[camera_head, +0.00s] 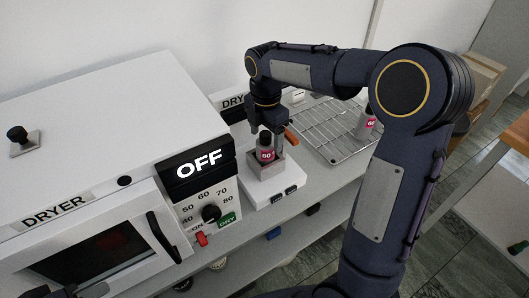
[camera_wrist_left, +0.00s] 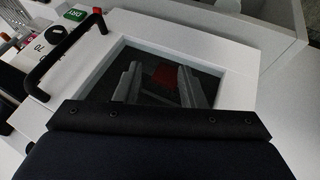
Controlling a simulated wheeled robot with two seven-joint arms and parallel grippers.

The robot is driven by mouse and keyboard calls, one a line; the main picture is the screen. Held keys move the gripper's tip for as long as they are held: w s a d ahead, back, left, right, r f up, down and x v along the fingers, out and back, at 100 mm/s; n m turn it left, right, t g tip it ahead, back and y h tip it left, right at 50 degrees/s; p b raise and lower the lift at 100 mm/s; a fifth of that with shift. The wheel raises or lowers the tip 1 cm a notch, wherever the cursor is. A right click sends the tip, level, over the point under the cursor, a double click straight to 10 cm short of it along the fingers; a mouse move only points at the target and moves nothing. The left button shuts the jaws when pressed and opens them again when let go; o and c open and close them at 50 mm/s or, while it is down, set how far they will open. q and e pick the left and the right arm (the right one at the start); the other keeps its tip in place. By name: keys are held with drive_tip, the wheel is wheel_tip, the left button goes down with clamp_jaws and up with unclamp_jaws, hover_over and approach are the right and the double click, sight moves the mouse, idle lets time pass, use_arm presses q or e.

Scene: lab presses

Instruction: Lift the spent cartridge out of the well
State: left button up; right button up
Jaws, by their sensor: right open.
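The spent cartridge (camera_head: 266,154), a dark bottle with a pink label reading 60, stands upright in the grey square well (camera_head: 268,180) on a small white device beside the dryer. My right gripper (camera_head: 267,139) points down over the well, open, with its fingers at about the cartridge's upper part. Whether they touch it I cannot tell. My left gripper (camera_wrist_left: 161,82) shows in the left wrist view with its two fingers apart and nothing between them, in front of the dryer's window.
The white dryer (camera_head: 110,130) with a lit OFF sign fills the left. A wire rack (camera_head: 330,127) lies right of the well, with another pink-labelled bottle (camera_head: 366,126) on it, partly behind my right arm. An orange piece (camera_head: 291,135) sits close beside the right gripper.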

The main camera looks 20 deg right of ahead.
sight(265, 146)
wheel_tip(265, 146, down, 4)
drive_tip(key=shift+a+f, duration=0.1)
drive_tip(key=shift+f, duration=0.1)
drive_tip(key=shift+s, duration=0.1)
drive_tip(key=shift+c, duration=0.4)
drive_tip(key=shift+r, duration=0.1)
drive_tip(key=c, duration=1.1)
